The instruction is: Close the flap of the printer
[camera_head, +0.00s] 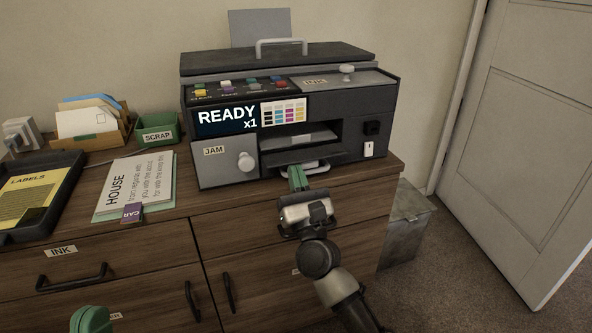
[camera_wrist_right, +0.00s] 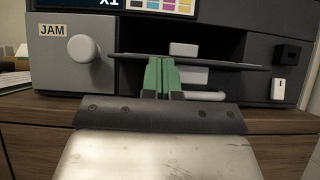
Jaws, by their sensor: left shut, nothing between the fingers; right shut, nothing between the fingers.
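The dark grey printer (camera_head: 330,105) stands on the wooden cabinet. Its front JAM flap (camera_head: 232,164), light grey with a round knob, looks flush with the front; it also shows in the right wrist view (camera_wrist_right: 60,65). The INK cover (camera_head: 325,82) with its knob lies flat on top. A thin dark plate (camera_wrist_right: 225,64) juts out at the front slot, with a pale handle (camera_wrist_right: 205,96) below it. My right gripper (camera_head: 298,178) is shut and empty before this slot; whether it touches the plate is unclear. My left gripper (camera_head: 92,318) is shut, low at the left, mostly out of frame.
Left of the printer are a HOUSE paper stack (camera_head: 132,188), a green SCRAP bin (camera_head: 157,128), an envelope box (camera_head: 100,138) and a black LABELS tray (camera_head: 65,170). A grey bin (camera_head: 408,220) stands on the floor at right. Little bare cabinet top shows before the printer.

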